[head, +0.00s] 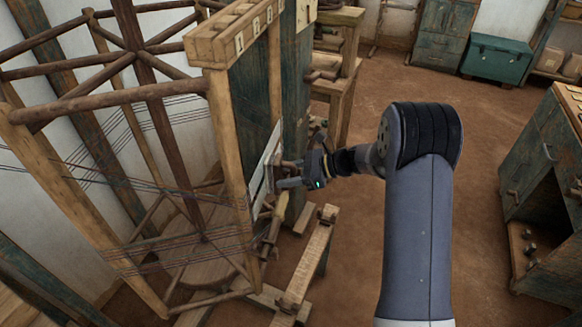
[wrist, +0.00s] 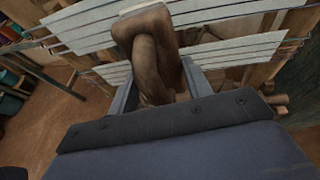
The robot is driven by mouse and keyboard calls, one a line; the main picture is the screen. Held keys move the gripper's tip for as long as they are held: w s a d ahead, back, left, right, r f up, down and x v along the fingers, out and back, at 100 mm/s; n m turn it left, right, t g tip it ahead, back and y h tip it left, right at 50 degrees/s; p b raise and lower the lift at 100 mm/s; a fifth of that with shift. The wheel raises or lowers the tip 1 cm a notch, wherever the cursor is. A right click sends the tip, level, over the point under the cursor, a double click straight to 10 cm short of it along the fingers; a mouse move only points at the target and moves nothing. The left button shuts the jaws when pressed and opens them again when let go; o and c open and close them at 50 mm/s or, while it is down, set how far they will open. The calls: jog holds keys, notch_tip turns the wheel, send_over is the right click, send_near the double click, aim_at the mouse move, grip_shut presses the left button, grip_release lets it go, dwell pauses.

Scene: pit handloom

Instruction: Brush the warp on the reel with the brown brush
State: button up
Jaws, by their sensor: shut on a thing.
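In the head view my gripper (head: 291,174) is beside a pale upright panel (head: 264,160), right of the wooden reel (head: 115,97). The brush cannot be made out clearly there. Thin dark and reddish warp threads (head: 95,178) stretch across the reel's open frame.
A wooden beam with number tags (head: 238,38) and a dark green post (head: 297,75) stand by my gripper. A low wooden bench (head: 308,258) is below. A cabinet (head: 545,165) is at right and a teal chest (head: 497,60) at the back. The floor between is clear.

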jog(key=s+a+b, duration=0.1)
jog(key=s, duration=0.9)
jog(key=shift+s+a, duration=0.15)
jog(key=shift+a, duration=0.15)
jog(key=shift+d, duration=0.1)
jog(key=s+d, duration=0.1)
jog(key=d, duration=0.8)
jog(key=shift+s+d, duration=0.25)
jog(key=shift+d, duration=0.15)
jog(key=shift+r, duration=0.1)
jog(key=w+d+r+m+t+h+p, duration=0.1)
jog(key=w+d+r+m+t+h, duration=0.2)
jog(key=w+m+t, duration=0.35)
jog(key=w+d+r+m+t+h+p, duration=0.1)
jog(key=w+d+r+m+t+h, duration=0.1)
jog(key=d+m+t+h, duration=0.4)
jog(key=shift+d+m, duration=0.85)
jog(key=shift+d, duration=0.95)
